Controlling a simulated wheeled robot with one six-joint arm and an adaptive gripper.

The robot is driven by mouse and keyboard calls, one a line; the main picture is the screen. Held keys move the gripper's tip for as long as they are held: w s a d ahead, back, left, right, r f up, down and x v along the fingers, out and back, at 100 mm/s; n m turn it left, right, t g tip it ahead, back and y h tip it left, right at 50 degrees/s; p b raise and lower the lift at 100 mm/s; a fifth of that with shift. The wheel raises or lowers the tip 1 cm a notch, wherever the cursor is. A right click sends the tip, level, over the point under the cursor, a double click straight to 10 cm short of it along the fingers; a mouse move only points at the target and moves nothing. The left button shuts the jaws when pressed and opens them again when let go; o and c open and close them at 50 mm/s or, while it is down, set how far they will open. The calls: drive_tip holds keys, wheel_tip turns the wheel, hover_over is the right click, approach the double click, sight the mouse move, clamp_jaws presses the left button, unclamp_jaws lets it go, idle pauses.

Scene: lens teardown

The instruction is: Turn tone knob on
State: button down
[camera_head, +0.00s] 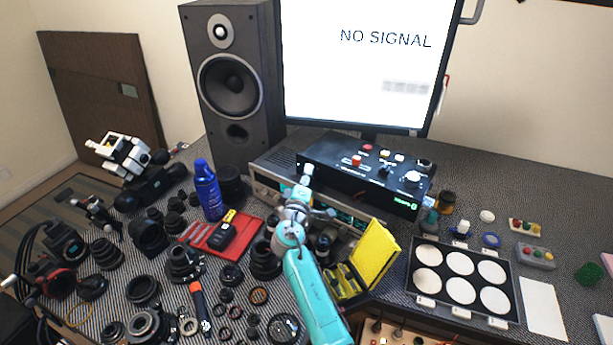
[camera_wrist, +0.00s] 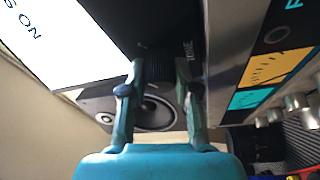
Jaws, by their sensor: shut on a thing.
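The tone knob (camera_wrist: 160,62) is a dark ridged knob in the wrist view, on a black panel beside the lettering TONE. My gripper (camera_wrist: 160,72) has one finger on each side of it and is shut on it. In the head view my gripper (camera_head: 304,184) is at the left front of the black control box (camera_head: 345,178) and the silver amplifier (camera_head: 268,182) under it. The knob itself is hidden there. The direction it points cannot be told.
A monitor (camera_head: 365,60) reading NO SIGNAL stands behind, with a tall speaker (camera_head: 232,85) to its left. Many lens parts crowd the left front.

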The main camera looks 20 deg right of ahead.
drive_tip(key=c, duration=0.8)
unclamp_jaws()
drive_tip(key=shift+c, duration=0.2)
